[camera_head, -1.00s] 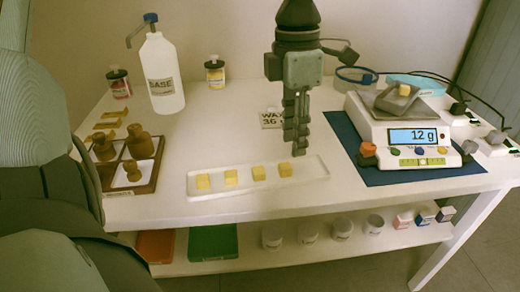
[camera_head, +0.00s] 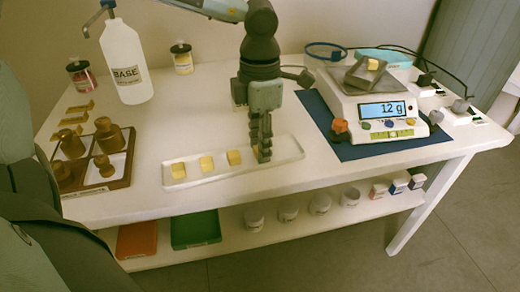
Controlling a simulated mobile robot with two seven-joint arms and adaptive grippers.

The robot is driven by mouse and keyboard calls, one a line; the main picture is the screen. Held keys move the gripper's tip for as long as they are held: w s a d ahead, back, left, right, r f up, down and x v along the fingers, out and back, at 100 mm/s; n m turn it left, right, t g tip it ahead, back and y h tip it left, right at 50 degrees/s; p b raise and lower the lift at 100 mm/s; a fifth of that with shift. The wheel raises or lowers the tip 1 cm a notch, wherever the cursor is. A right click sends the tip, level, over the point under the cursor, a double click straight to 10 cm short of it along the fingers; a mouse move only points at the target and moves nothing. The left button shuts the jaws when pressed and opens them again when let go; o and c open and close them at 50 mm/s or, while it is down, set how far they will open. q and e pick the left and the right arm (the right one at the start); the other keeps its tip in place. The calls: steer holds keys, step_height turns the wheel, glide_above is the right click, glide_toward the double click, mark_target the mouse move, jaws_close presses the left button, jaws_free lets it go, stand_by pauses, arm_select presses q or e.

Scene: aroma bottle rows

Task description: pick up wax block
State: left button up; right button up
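Three yellow wax blocks show on the clear tray (camera_head: 288,150): the left block (camera_head: 178,170), the middle block (camera_head: 206,163) and the right block (camera_head: 234,157). My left gripper (camera_head: 263,153) points down at the tray's right part, fingertips low at the place of a fourth block. Its fingers hide that block almost wholly. I see the fingers nearly edge-on, so I cannot tell whether they are open or closed on it. Another small yellow block (camera_head: 373,64) lies in the grey dish on the scale (camera_head: 373,105), which reads 12 g. My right gripper is out of view.
A blue mat (camera_head: 345,150) lies under the scale. A wooden rack (camera_head: 122,172) with brown weights stands at the left. The BASE bottle (camera_head: 125,60) and two small jars stand behind. Cups and boxes sit on the lower shelf. The tabletop between rack and tray is clear.

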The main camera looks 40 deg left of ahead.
arm_select(q)
steer(key=shift+c, duration=0.5)
steer(key=c, duration=0.4)
steer(key=shift+c, duration=0.2)
steer(key=shift+r, duration=0.1)
